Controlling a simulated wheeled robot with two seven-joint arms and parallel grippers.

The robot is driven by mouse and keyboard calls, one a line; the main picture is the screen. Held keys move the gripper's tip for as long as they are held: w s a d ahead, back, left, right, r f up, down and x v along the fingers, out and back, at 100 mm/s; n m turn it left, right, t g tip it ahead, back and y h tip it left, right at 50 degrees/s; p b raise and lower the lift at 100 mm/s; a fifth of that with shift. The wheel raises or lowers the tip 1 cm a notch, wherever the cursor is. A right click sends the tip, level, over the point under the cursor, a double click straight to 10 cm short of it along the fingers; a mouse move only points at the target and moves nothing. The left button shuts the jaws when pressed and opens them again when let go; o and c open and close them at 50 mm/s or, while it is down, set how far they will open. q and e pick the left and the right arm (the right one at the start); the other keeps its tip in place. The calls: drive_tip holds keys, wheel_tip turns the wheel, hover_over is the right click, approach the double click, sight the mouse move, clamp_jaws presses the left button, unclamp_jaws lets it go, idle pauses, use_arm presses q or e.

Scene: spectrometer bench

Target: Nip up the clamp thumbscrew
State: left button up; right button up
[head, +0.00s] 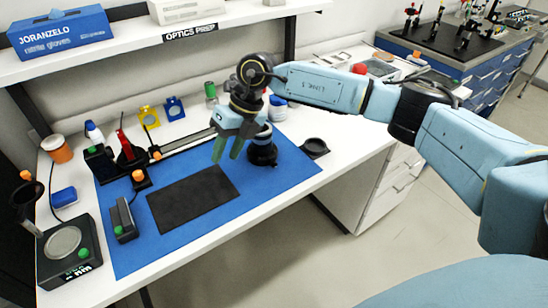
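My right gripper (228,149) reaches in from the right, with its green-tipped fingers apart and pointing down. It hangs over the blue mat (275,184), near the dark round device (262,152), and nothing shows between the fingers. I cannot tell for certain which part is the clamp thumbscrew. Small orange knobs show left of the gripper: one (157,156) by the black rail and one (137,176) on a small black mount. Both are well apart from the gripper. My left gripper is not in view.
A black pad (193,199) lies flat on the mat. A red and black holder (127,152) stands at the left, with yellow (149,117) and blue (173,108) mounts behind. A scale-like device (72,252) sits front left. A shelf (160,38) overhangs the back.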

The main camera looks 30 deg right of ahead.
sight(274, 163)
drive_tip(key=w+d+r+m+h, duration=0.25)
drive_tip(key=d+h, duration=0.25)
drive_tip(key=d, duration=0.8)
drive_tip(key=shift+n, duration=0.45)
drive_tip(key=f, duration=0.8)
drive_tip(key=s+f, duration=0.1)
drive_tip(key=f, duration=0.3)
drive_tip(key=shift+a+f, duration=0.1)
drive_tip(key=shift+f, duration=0.25)
